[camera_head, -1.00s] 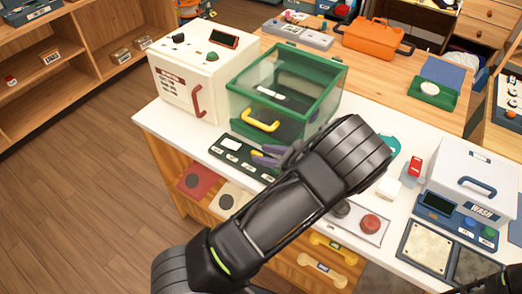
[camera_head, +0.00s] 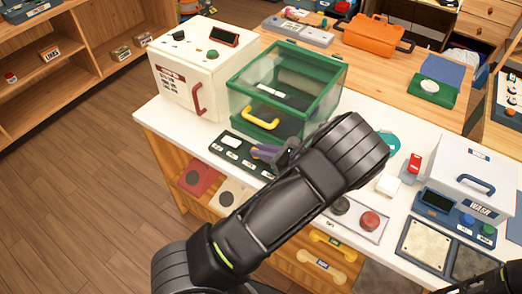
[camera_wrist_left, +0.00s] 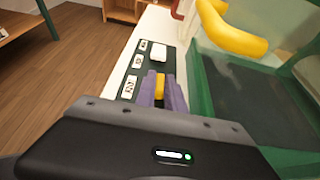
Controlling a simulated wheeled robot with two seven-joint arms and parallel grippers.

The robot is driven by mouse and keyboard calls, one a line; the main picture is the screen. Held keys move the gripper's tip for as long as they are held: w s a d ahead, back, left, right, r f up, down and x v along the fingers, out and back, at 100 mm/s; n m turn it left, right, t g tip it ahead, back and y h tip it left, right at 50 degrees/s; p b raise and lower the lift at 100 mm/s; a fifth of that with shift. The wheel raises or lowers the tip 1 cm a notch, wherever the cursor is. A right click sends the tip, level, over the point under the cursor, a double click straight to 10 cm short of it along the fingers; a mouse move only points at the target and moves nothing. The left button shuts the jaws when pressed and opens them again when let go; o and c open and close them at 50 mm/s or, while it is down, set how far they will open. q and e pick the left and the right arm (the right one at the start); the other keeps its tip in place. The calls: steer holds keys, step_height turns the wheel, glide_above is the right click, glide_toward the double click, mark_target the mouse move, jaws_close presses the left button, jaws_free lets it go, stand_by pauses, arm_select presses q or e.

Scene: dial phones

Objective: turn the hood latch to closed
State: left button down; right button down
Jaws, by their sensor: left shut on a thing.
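The clear hood box with a green frame (camera_head: 285,88) stands on the white counter, its yellow handle (camera_head: 261,119) on the front. A dark green panel (camera_head: 226,150) with a white block and several small white labels lies in front of it. My left gripper (camera_head: 262,152) is over the panel's right part. In the left wrist view, its purple fingers (camera_wrist_left: 161,92) are shut around a small upright yellow piece (camera_wrist_left: 159,84), which looks like the hood latch. The fingers hide its sides and base. The right gripper is not in view.
A white cabinet with a red handle (camera_head: 198,98) stands left of the hood. A control plate with a red button (camera_head: 370,221) and a white WASH box (camera_head: 477,178) are to the right. My left forearm covers the counter's middle front.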

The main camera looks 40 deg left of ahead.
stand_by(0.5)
arm_select(q)
steer(key=m+t+b, duration=0.1)
steer(key=t+b, duration=0.1)
steer(key=shift+s+f+m+b, duration=0.15)
steer(key=shift+f+m+b, duration=0.1)
steer(key=shift+m+b, duration=0.15)
steer(key=m+t+h+b, duration=0.2)
steer(key=m+t+b, duration=0.1)
steer(key=b, duration=0.4)
steer(key=m+t+h+b, duration=0.2)
steer(key=m+t+b, duration=0.1)
steer(key=b, duration=0.4)
steer(key=s+a+m+t+h+b, duration=0.1)
steer(key=m+t+h+b, duration=0.1)
steer(key=b, duration=0.6)
steer(key=shift+s+m+t, duration=0.1)
steer(key=shift+m+t, duration=0.8)
steer(key=shift+m, duration=0.2)
steer(key=shift+a+r+m+t+h+b, duration=0.15)
steer(key=shift+m+t+h+b, duration=0.35)
steer(key=shift+m+h+b, duration=0.4)
steer(key=shift+s+a+r+m+t+h, duration=0.1)
steer(key=shift+m+t+h, duration=0.2)
steer(key=shift+m+h, duration=1.7)
steer(key=shift+h, duration=0.6)
steer(key=shift+b, duration=0.3)
steer(key=c, duration=1.4)
jaws_free()
steer(key=shift+c, duration=0.2)
